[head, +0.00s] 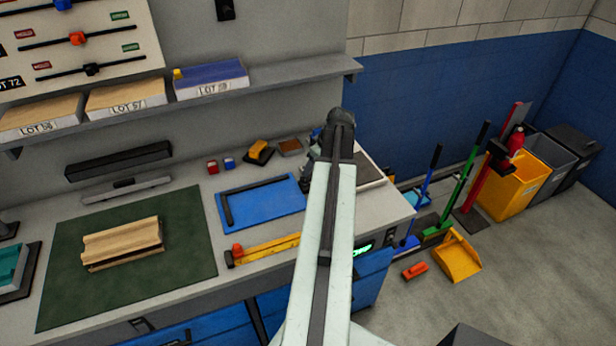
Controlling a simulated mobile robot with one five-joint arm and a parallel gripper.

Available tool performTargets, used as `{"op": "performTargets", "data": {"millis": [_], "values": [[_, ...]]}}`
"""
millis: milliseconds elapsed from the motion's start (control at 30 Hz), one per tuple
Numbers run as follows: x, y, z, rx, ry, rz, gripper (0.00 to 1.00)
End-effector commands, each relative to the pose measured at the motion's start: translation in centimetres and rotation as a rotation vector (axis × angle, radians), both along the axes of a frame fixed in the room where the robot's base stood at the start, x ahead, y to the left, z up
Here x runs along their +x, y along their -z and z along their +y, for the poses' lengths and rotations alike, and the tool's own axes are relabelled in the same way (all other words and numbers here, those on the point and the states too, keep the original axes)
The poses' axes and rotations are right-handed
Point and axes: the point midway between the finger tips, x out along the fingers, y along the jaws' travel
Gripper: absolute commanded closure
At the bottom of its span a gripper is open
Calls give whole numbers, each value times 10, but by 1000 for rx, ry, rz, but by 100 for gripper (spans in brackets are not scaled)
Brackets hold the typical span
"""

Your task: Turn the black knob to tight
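A small black knob (91,69) sits near the middle of the lowest dark bar on the pale wall board (120,22) at the upper left. A red label (41,66) is above the bar's left end and a green label (130,47) above its right end; their words are too small to read. My arm reaches up the middle of the picture, over the bench's right end, well to the right of the board. Dark parts of what appears to be my gripper (309,178) show beside the arm's far end. Its fingers are mostly hidden and I cannot tell their opening.
Orange-red (77,38) and blue (63,4) knobs sit on bars above. A shelf (270,82) with lot-marked boxes runs below the board. The bench holds a green mat (60,280) with a tan panel, and a blue tray (285,205). Bins and brooms stand at right.

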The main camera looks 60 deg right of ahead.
Motion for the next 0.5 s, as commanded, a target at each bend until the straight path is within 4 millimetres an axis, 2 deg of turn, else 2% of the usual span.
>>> {"op": "performTargets", "data": {"millis": [233,500], "values": [[3,11,-1,0,0,0,43],[19,55,-3,0,1,0,43]]}}
